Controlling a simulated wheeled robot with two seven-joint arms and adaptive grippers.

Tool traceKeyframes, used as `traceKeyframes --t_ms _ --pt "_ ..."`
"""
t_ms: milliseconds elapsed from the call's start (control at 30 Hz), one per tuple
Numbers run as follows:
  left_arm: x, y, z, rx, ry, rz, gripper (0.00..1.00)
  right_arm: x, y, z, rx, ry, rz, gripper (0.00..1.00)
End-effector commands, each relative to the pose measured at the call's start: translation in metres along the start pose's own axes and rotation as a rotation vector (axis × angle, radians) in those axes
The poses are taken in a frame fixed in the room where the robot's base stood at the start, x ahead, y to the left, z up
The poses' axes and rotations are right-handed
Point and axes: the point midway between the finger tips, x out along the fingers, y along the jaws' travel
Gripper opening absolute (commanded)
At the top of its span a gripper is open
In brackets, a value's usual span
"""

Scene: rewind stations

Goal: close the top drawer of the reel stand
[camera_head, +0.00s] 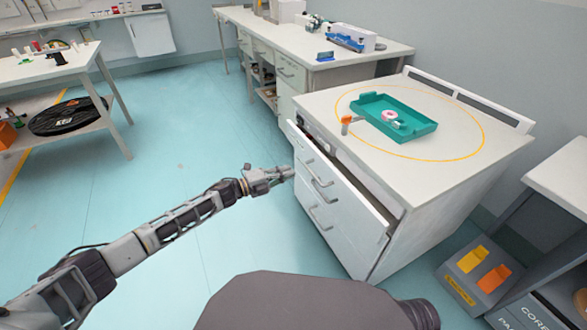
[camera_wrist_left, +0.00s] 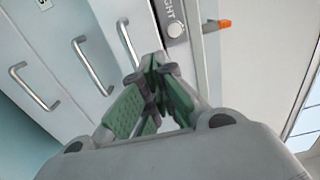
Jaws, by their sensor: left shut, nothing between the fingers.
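The reel stand (camera_head: 405,250) is a white cabinet at the right of the head view, with several drawers. Its top drawer (camera_head: 345,187) stands out a little, with a dark gap between its front and the stand's top. Bar handles show on the fronts, also in the left wrist view (camera_wrist_left: 88,65). My left gripper (camera_head: 285,173) is shut and empty beside the left end of the drawer fronts. Its green-padded fingers (camera_wrist_left: 152,95) point at the stand in the wrist view; I cannot tell whether they touch it. My right gripper is not in view.
A teal tray (camera_head: 365,104) with a pink and white ring (camera_head: 390,116) sits on the stand's top, beside an orange-tipped item (camera_head: 346,121). Blue floor (camera_head: 180,165) is open left of the stand.

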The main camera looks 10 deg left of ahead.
Motion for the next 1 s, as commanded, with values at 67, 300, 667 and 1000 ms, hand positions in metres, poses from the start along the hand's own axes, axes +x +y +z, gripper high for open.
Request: traceKeyframes --t_ms 67,300,667,1000 --pt "-0.006 -0.001 0.001 0.000 -0.001 0.001 0.00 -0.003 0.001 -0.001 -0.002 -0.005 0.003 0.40" --pt "-0.013 0.000 0.000 0.000 0.000 0.000 0.00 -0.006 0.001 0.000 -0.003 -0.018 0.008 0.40" --pt "-0.013 0.003 -0.001 -0.003 0.000 0.003 0.18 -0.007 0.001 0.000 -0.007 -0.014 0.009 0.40" --pt "-0.039 0.058 -0.032 -0.086 -0.003 0.066 0.34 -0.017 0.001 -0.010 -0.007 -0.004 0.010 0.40"
